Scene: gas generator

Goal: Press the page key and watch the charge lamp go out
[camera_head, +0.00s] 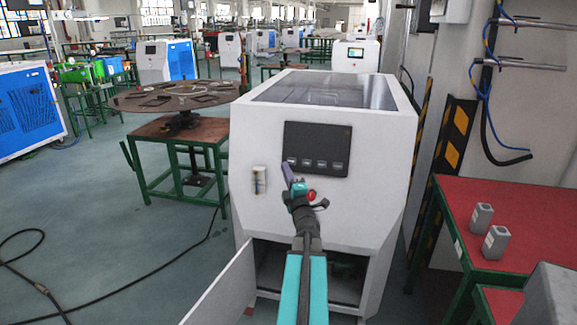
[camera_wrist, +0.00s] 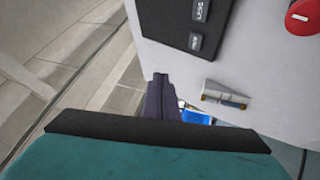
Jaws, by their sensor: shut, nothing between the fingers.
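The white generator cabinet (camera_head: 350,215) has a black panel (camera_head: 318,142) on its front with a row of several keys along the lower part. The leftmost key (camera_head: 292,161) is close by my gripper (camera_head: 286,168). In the wrist view the end key (camera_wrist: 195,41) has a small label I cannot read surely; the key beside it seems to read LESS. My gripper's dark fingers are shut and empty in the wrist view (camera_wrist: 160,78), apart from that key in the picture. Contact with the panel cannot be told. I cannot make out which key is page, nor any lit charge lamp.
A red button (camera_head: 311,196) sits below the panel, partly behind my arm. A small sight fitting (camera_head: 259,180) is left of it. A cabinet door (camera_head: 222,290) stands open low down. A red table (camera_head: 520,220) with two grey blocks is at right.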

